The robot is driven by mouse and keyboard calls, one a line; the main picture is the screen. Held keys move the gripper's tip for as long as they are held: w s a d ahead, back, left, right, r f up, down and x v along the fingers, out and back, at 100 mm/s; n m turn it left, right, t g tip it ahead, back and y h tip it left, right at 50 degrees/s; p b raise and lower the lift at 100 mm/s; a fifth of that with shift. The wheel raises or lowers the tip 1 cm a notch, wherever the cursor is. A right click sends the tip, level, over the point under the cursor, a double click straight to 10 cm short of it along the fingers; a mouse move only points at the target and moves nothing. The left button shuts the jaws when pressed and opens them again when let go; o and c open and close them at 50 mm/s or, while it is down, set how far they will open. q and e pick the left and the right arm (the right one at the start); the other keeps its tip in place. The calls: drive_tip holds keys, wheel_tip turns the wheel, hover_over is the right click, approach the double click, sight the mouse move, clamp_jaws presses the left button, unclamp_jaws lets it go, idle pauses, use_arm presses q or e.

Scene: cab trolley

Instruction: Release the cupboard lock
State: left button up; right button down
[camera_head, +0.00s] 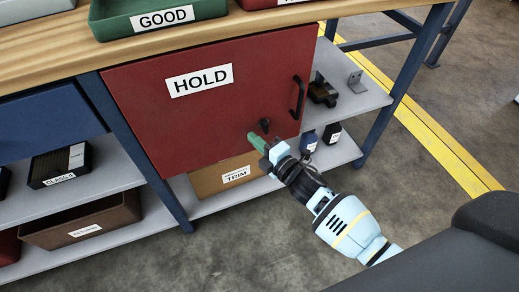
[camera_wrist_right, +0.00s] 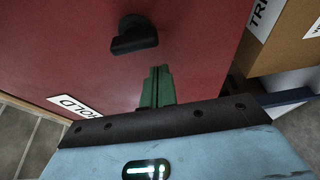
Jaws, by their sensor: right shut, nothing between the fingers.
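The red cupboard door (camera_head: 215,120) with a HOLD label hangs under the bench and looks closed. Its small black lock knob (camera_head: 265,125) sits near the lower right of the door, below and left of the black bar handle (camera_head: 297,97). In the right wrist view the knob (camera_wrist_right: 133,36) shows clearly on the red panel. My right gripper (camera_head: 255,141) has green fingers, shut and empty, just below and left of the knob. In the wrist view the fingers (camera_wrist_right: 157,86) appear apart from the knob; whether they touch the door is unclear. My left gripper is out of view.
A TRIM box (camera_head: 225,181) stands on the lower shelf beneath the door. A green GOOD tray (camera_head: 140,24) is on the bench top. A blue bench leg (camera_head: 150,160) stands left of the door.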

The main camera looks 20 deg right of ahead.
drive_tip(key=shift+d+r, duration=0.1)
drive_tip(key=shift+d, duration=1.2)
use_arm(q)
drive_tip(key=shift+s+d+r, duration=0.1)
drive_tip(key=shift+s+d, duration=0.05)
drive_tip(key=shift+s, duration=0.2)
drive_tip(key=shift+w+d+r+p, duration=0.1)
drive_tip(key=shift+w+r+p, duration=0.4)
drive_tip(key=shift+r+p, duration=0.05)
use_arm(e)
drive_tip(key=shift+d+n+g, duration=0.15)
drive_tip(key=shift+n+g, duration=0.15)
drive_tip(key=shift+n, duration=0.5)
